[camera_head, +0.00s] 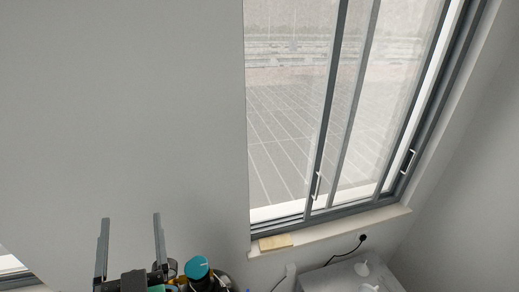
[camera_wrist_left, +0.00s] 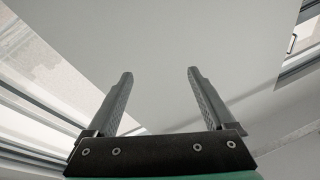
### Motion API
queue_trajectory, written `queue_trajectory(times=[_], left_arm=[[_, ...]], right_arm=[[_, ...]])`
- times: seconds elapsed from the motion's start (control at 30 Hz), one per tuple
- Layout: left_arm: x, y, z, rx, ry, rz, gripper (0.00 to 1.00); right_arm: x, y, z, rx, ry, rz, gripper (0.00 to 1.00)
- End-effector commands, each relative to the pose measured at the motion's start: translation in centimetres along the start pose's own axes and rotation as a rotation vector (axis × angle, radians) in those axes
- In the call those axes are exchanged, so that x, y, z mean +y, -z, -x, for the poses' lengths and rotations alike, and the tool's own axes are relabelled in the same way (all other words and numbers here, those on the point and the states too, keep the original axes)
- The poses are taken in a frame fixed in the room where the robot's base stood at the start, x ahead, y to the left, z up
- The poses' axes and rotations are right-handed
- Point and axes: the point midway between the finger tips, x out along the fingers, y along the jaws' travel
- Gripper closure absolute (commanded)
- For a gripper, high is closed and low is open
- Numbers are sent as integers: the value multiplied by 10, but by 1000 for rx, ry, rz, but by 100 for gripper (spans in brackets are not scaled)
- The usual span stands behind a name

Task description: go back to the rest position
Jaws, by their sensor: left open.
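My left gripper (camera_head: 130,222) is at the lower left of the head view, with its two dark fingers pointing up and spread apart. In the left wrist view the fingers (camera_wrist_left: 160,72) are also wide apart with nothing between them. The gripper is in front of a plain pale wall or ceiling surface and touches nothing that I can see. My right gripper is in neither view.
A grey-framed window (camera_head: 340,130) fills the right half of the head view. A small yellowish block (camera_head: 275,242) lies on its sill. A white box-like unit (camera_head: 345,276) with a black cord stands below. The pale wall (camera_head: 120,100) at the left is bare.

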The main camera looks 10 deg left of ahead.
Motion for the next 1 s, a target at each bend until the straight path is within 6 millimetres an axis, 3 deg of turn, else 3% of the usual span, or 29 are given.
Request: queue_trajectory(times=[0.03,0.17,0.2,0.33,0.5,1.0], left_arm=[[-18,45,-16,77,7,122,12],[-56,153,-28,303,-68,384,12],[-65,183,-24,377,-108,448,12],[-76,259,8,581,-282,593,12],[-57,278,33,650,-450,645,12],[-55,278,34,652,-454,636,12]], right_arm=[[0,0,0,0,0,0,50],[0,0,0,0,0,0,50],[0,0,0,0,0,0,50],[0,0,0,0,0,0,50],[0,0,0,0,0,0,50],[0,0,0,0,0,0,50]])
